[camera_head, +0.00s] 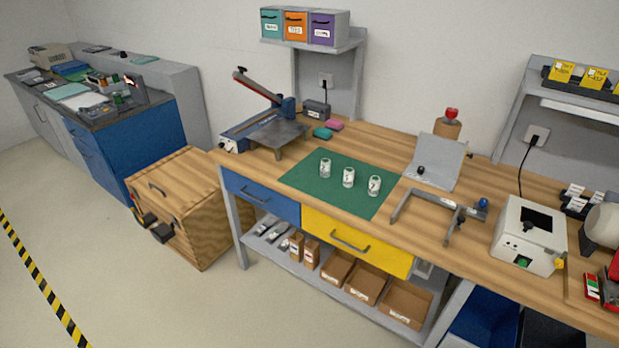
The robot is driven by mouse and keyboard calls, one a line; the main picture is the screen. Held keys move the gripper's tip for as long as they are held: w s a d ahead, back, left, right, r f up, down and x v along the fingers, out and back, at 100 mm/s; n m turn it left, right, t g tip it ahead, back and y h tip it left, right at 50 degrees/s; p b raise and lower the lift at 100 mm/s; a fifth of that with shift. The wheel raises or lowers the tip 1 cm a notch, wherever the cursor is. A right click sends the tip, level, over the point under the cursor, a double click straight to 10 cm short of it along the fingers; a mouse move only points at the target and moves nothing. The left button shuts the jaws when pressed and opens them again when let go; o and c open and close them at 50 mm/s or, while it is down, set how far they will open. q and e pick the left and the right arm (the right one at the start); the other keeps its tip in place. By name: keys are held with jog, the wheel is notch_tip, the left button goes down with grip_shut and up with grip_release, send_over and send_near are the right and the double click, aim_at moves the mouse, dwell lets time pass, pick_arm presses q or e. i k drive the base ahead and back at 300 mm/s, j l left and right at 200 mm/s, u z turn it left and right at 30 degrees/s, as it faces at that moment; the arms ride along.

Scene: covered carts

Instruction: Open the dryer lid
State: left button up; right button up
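A white box-shaped device (525,236) stands on the right part of the wooden workbench; it looks like the dryer, though I cannot read a label. Its top looks closed, with a dark patch or handle on it. A green part shows low on its front and a yellow knob at its right corner. I cannot tell where the lid's edge or hinge is. Neither of my grippers is in view.
The workbench (480,262) holds a green mat (300,178) with several small white-topped jars, a metal clamp frame (437,212) left of the white device, and a rounded pale object (602,226) close on its right. A black cord (521,170) runs to a wall outlet.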

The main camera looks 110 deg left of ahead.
aim_at(544, 227)
jog(key=u, duration=3.4)
